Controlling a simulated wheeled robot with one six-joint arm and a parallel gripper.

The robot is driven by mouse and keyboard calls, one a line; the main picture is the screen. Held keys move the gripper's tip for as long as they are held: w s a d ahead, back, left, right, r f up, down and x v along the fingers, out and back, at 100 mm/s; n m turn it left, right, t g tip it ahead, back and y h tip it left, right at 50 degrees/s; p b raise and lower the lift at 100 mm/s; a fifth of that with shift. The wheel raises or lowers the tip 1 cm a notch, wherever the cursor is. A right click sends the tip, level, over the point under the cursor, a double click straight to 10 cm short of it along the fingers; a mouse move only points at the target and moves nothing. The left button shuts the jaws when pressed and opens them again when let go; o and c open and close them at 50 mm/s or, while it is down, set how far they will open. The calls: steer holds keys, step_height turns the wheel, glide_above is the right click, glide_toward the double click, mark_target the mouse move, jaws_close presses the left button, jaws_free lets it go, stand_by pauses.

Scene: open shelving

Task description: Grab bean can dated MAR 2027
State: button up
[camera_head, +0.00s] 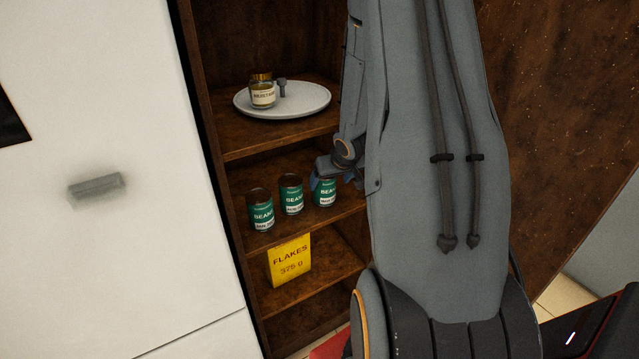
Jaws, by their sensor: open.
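Three green-labelled bean cans stand upright in a row on the middle shelf: a left can (261,211), a middle can (291,195) and a right can (325,192). Each label reads "BEANS" with a white strip below; the dates are too small to read. My gripper (322,182) is open at the right can, with its fingers at the can's upper part. My gripper partly covers that can. Whether the fingers touch it I cannot tell.
The shelf above (245,150) holds a round grey tray (305,105) with a labelled jar (262,92). A yellow "FLAKES 375 g" box (289,260) stands on the shelf below. My arm hides the shelves' right part. A white cabinet front (110,130) is at left.

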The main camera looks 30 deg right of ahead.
steer(key=shift+x, duration=1.2)
steer(key=shift+p+x, duration=0.75)
steer(key=shift+x, duration=1.85)
steer(key=shift+a, duration=0.15)
steer(key=c, duration=1.5)
steer(key=shift+w+r, duration=0.1)
